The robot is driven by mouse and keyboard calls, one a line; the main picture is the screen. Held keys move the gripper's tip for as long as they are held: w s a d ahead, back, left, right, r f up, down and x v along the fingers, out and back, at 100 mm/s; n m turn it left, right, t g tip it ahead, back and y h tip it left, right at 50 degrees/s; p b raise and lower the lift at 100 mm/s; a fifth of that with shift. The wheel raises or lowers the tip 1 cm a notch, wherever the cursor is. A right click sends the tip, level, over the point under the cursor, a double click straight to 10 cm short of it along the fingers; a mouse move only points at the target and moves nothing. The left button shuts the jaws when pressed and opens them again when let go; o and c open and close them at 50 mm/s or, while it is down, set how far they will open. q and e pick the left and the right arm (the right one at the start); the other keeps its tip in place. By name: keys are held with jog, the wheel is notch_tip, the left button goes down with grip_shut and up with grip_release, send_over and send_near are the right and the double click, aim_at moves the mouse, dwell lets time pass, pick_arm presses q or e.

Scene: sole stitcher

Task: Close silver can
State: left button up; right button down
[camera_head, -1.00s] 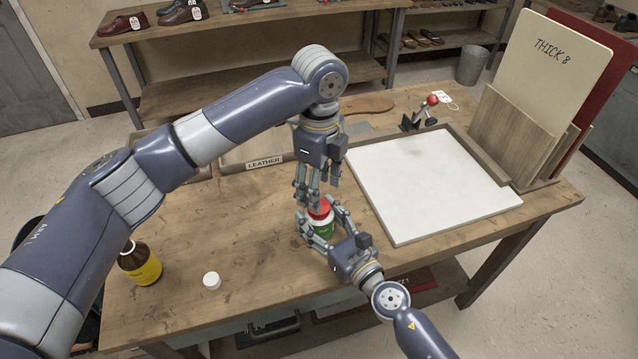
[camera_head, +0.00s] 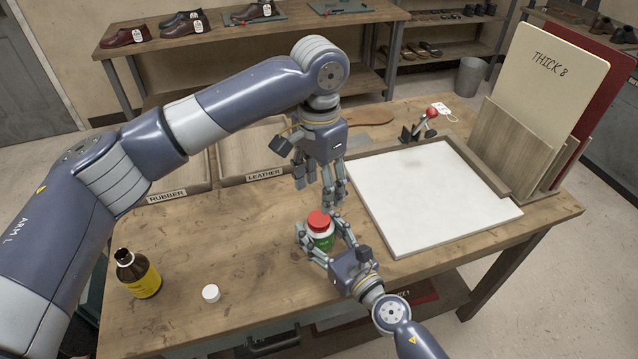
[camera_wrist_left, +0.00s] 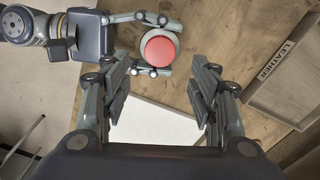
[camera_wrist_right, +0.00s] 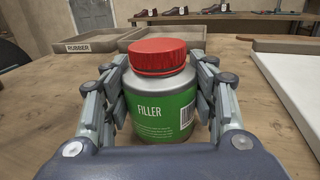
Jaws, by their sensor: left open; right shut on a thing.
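The silver can (camera_wrist_right: 165,105) has a green label reading FILLER and stands upright on the table. Its red lid (camera_wrist_right: 157,57) sits on top of it; whether it is fully tight I cannot tell. In the head view the red lid (camera_head: 319,222) shows above the can's green label (camera_head: 325,243). My right gripper (camera_head: 318,246) is shut around the can's sides. My left gripper (camera_head: 330,203) is open and empty, above the can and apart from the lid. In the left wrist view the red lid (camera_wrist_left: 157,51) shows beyond the open fingers.
A brown bottle with a yellow label (camera_head: 138,275) stands open at the left, with a white cap (camera_head: 211,293) beside it. The white board (camera_head: 430,190) lies right of the can. Trays marked RUBBER (camera_head: 168,196) and LEATHER (camera_head: 265,176) are behind. The front middle table is clear.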

aim_at(319, 218)
pick_arm(q)
jog(key=shift+f, duration=0.1)
dwell(0.3)
jog(key=shift+f, duration=3.9)
jog(key=c, duration=1.1)
jog(key=o, duration=1.2)
jog(key=shift+o, duration=0.2)
